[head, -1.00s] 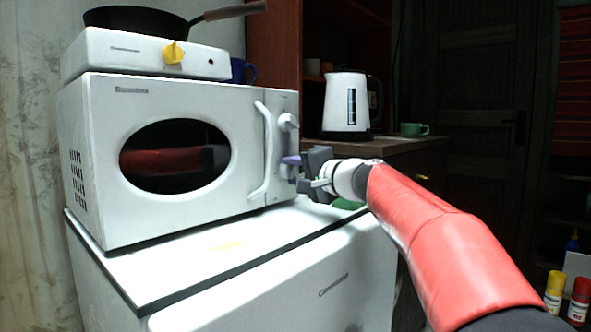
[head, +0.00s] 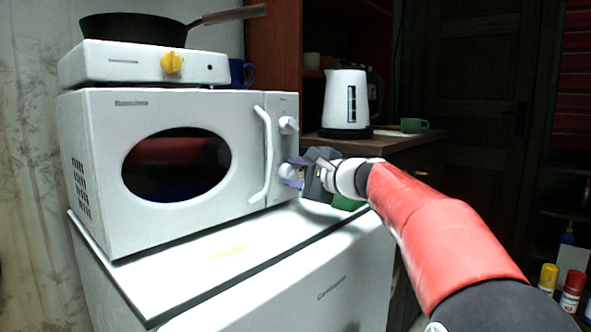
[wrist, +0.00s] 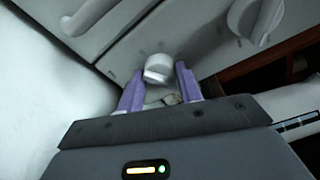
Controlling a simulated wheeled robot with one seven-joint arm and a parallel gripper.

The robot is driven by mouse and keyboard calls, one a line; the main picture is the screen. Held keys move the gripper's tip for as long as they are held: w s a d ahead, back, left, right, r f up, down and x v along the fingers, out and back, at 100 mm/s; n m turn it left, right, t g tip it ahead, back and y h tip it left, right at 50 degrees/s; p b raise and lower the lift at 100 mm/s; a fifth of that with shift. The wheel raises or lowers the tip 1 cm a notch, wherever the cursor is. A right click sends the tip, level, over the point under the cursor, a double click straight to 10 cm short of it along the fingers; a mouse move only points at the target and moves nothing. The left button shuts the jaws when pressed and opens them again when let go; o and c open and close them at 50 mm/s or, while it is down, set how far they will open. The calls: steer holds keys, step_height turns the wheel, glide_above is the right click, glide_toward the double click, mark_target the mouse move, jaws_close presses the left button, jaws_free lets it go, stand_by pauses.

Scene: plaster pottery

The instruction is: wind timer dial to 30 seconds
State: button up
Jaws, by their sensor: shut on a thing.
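The white microwave (head: 190,105) has an oval dark window, a vertical door handle (head: 266,150) and two white knobs on its right-hand panel. The lower knob (head: 287,171) is the timer dial by its place; I cannot read any marks around it. It also shows in the wrist view (wrist: 158,68). My gripper (head: 295,172) has its purple fingers on either side of this dial and is shut on it. The fingers also show in the wrist view (wrist: 160,76). The upper knob (head: 288,125) is free and shows in the wrist view (wrist: 256,16).
The microwave stands on a white cabinet (head: 300,235). A hot plate (head: 120,64) with a black pan (head: 133,29) is on top of it. A white kettle (head: 346,100) and a green cup (head: 413,125) stand on the wooden counter behind my arm.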

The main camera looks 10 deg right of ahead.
stand_by(0.4)
steer(key=o, duration=1)
steer(key=b+v, duration=0.1)
steer(key=v, duration=0.7)
